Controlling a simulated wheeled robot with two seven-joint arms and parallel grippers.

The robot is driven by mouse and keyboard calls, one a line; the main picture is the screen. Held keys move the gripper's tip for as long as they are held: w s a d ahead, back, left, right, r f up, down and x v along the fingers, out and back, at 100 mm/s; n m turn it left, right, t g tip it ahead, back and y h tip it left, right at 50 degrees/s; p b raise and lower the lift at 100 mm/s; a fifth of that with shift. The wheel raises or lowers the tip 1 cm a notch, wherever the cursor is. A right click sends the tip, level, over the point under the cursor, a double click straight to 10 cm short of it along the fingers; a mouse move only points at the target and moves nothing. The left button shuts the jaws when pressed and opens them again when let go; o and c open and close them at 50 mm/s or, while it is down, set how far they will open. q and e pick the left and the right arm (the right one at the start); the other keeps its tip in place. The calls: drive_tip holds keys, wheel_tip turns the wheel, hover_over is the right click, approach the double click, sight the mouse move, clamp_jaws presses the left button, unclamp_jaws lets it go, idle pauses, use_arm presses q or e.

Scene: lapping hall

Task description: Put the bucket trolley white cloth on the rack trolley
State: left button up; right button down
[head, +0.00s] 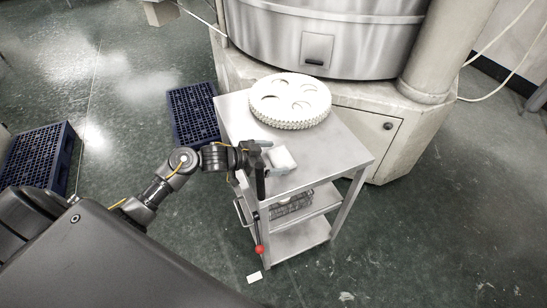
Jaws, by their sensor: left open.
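A grey metal trolley (343,154) with several levels stands in the middle of the view. A wire rack-like item (292,205) sits on its middle shelf; I see no bucket on it. A small white folded piece that looks like the white cloth (281,158) lies at the near left part of the trolley's top. My left gripper (264,163) is open at the top's left edge, just left of the white piece. I cannot tell whether it touches it. My right gripper is not in view.
A large white toothed disc (290,100) with holes covers the far part of the trolley top. A big round machine (325,35) stands behind. Blue pallets (193,112) lie on the floor at the left. The floor at right is mostly clear.

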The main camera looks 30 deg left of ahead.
use_arm(q)
drive_tip(key=v, duration=1.1)
drive_tip(key=shift+s+a+r, duration=0.15)
drive_tip(key=shift+s, duration=0.15)
